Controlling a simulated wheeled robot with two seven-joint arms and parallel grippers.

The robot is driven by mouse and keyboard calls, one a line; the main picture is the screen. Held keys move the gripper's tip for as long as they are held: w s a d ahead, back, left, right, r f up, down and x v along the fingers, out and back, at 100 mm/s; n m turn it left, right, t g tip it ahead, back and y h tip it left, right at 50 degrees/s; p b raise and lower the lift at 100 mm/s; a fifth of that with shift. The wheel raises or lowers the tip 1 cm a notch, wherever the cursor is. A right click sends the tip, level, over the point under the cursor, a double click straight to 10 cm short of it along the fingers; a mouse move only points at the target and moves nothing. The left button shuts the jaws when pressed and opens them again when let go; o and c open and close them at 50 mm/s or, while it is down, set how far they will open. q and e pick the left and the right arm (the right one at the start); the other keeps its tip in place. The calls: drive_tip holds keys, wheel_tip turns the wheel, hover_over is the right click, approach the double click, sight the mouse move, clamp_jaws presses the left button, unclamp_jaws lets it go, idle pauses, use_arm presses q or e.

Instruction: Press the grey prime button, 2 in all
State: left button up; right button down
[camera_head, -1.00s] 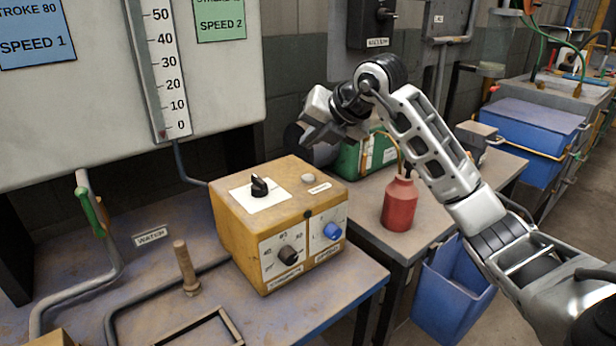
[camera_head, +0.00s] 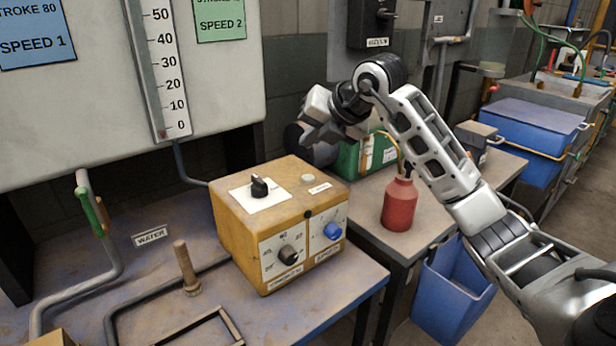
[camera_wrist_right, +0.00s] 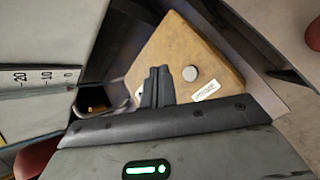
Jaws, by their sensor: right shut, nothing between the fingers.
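The grey prime button (camera_head: 308,178) is a small round cap on top of the yellow control box (camera_head: 235,218), near its back right, with a small white label beside it. In the right wrist view the button (camera_wrist_right: 190,73) shows just right of my shut fingertips (camera_wrist_right: 158,80), with a gap in the picture, on the box top (camera_wrist_right: 185,45). In the head view my right gripper (camera_head: 308,138) is above and behind the button, apart from it. It is shut and empty. My left gripper is in neither view.
The box also has a black switch (camera_head: 260,187) on top and black (camera_head: 289,254) and blue (camera_head: 332,231) knobs in front. A red bottle (camera_head: 399,205) stands to the right under my arm. A wooden peg (camera_head: 185,268) stands at the left. A green box (camera_head: 362,155) is behind.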

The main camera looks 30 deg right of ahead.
sight(313, 179)
use_arm(q)
drive_tip(key=p, duration=0.2)
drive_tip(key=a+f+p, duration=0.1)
drive_tip(key=p, duration=0.1)
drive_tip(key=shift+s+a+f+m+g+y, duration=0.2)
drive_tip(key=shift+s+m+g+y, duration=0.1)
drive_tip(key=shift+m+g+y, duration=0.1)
use_arm(e)
drive_tip(key=r+n, duration=0.1)
drive_tip(key=n, duration=0.5)
drive_tip(key=r+n, duration=0.1)
drive_tip(key=n, duration=0.5)
drive_tip(key=r+n+y, duration=0.1)
drive_tip(key=n, duration=0.6)
drive_tip(key=shift+d+r, duration=0.2)
drive_tip(key=shift+r, duration=0.2)
drive_tip(key=shift+f, duration=0.15)
